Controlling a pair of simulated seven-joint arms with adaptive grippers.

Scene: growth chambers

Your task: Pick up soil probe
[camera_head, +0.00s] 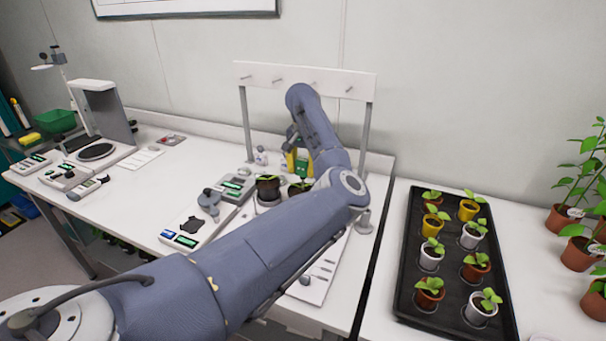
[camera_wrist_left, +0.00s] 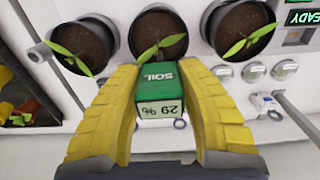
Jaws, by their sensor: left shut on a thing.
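The soil probe (camera_wrist_left: 163,88) is a green block marked "SOIL" with a small "29 %" display. In the left wrist view it sits between the two yellow fingers of my left gripper (camera_wrist_left: 159,76), which is shut on it. In the head view my left gripper (camera_head: 298,163) is at the back of the bench, below the peg rack, with green of the probe (camera_head: 307,170) showing beside a yellow finger. The lower end of the probe is hidden. A potted seedling (camera_wrist_left: 158,42) is just beyond the probe. My right gripper is not in view.
Two more potted seedlings (camera_wrist_left: 82,47) (camera_wrist_left: 243,28) flank the middle one. A peg rack (camera_head: 305,78) stands behind my arm. A black tray (camera_head: 405,250) of seedlings is at right.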

